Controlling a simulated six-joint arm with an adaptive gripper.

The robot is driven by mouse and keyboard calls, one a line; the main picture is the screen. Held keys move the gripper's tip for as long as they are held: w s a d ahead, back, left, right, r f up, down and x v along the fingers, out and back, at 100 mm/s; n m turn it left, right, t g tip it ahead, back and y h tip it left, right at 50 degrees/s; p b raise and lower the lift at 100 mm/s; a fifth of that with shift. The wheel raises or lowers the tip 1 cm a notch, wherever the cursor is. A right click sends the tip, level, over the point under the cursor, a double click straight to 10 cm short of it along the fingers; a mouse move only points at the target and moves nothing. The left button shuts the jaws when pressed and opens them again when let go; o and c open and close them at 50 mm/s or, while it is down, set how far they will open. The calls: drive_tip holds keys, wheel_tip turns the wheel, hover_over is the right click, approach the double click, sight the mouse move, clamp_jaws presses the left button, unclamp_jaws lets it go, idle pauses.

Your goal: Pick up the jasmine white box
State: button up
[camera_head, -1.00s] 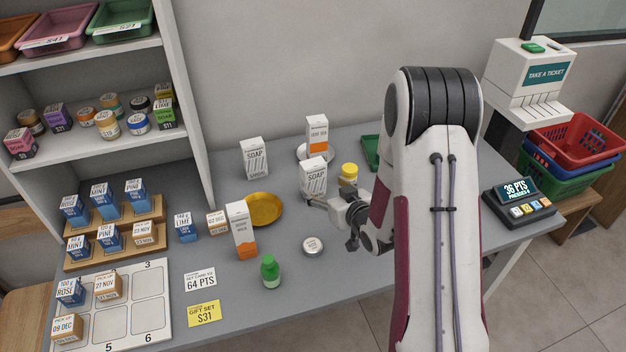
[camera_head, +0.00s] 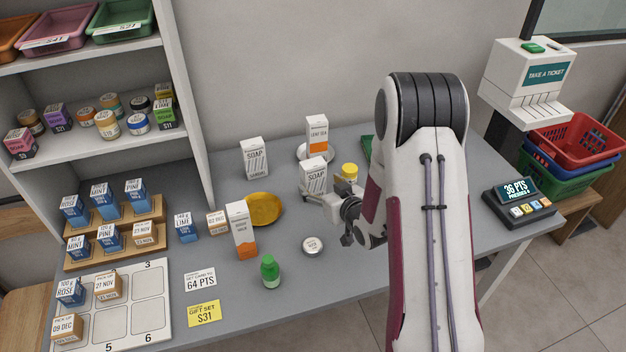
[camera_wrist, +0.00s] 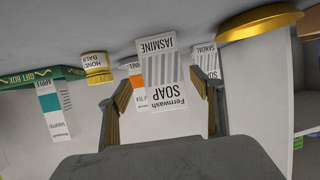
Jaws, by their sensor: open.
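The jasmine white box is a white soap box with grey stripes (camera_head: 313,177) standing on the grey counter. In the wrist view its label reads "JASMINE" and "Fernwash SOAP" (camera_wrist: 161,72), upside down. My gripper (camera_wrist: 165,92) is open, with one finger on each side of the box in that view. Whether the fingers touch the box cannot be told. In the head view my gripper (camera_head: 315,198) is low at the box's near right side, partly hidden by my arm.
A second soap box, sandal (camera_head: 254,158), stands to the left. A white and orange box (camera_head: 317,131) on a white dish stands behind. A yellow-lidded jar (camera_head: 349,171) is close on the right. A gold dish (camera_head: 266,208) and a tall orange-white box (camera_head: 242,231) stand at the front left.

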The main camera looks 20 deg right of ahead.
sight(316, 183)
drive_tip(key=shift+a+x, duration=0.15)
drive_tip(key=shift+x, duration=0.7)
drive_tip(key=shift+a+x, duration=0.1)
drive_tip(key=shift+x, duration=1.6)
drive_tip(key=c, duration=1.2)
